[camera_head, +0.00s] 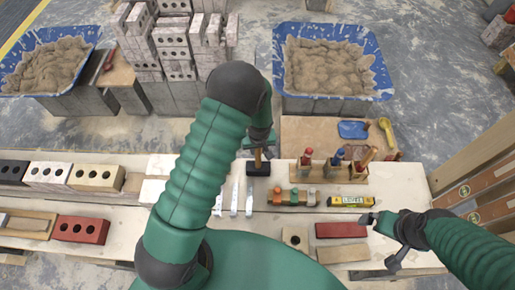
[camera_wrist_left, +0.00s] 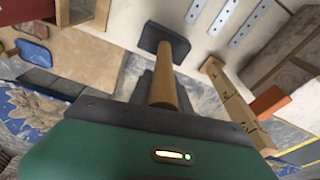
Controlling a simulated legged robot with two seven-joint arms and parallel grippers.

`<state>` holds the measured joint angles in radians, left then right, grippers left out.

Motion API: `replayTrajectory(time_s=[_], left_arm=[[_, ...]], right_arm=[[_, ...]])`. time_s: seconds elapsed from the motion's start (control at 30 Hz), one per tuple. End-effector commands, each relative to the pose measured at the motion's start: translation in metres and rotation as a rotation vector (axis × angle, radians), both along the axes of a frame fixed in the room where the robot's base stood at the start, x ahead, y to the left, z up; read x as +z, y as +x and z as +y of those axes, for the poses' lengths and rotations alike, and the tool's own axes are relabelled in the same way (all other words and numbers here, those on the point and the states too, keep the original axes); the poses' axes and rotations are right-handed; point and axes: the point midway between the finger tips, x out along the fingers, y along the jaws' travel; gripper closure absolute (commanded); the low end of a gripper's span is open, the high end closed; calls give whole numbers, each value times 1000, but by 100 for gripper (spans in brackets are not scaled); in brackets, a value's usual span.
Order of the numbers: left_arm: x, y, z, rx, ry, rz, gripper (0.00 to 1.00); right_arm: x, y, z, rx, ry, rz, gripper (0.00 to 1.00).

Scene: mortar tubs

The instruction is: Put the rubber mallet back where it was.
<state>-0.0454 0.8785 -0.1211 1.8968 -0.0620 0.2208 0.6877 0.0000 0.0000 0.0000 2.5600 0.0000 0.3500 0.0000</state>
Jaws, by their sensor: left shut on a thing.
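The rubber mallet has a black head (camera_head: 258,168) and a wooden handle. My left gripper (camera_head: 259,143) is shut on the handle. In the left wrist view the handle (camera_wrist_left: 165,85) runs away from me to the dark head (camera_wrist_left: 164,40). Whether the head touches the bench, I cannot tell. My right gripper (camera_head: 380,242) appears open and empty at the bench's right end, beside a red brick (camera_head: 341,230).
Two blue mortar tubs (camera_head: 381,75) (camera_head: 97,34) and stacked bricks (camera_head: 176,40) stand behind.

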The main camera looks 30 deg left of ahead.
Motion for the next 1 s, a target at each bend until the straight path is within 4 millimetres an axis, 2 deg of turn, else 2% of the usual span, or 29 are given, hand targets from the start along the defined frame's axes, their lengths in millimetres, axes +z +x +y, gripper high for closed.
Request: replayTrajectory(time_s=[0.5, 0.53, 0.7, 1.0], left_arm=[[-6, 1, 0, 0, 0, -1, 100], [-6, 1, 0, 0, 0, -1, 75], [-6, 0, 0, 0, 0, -1, 53], [-6, 0, 0, 0, -1, 1, 51]], right_arm=[[-4, 0, 0, 0, 0, 0, 0], [-4, 0, 0, 0, 0, 0, 0], [-4, 0, 0, 0, 0, 0, 0], [-4, 0, 0, 0, 0, 0, 0]])
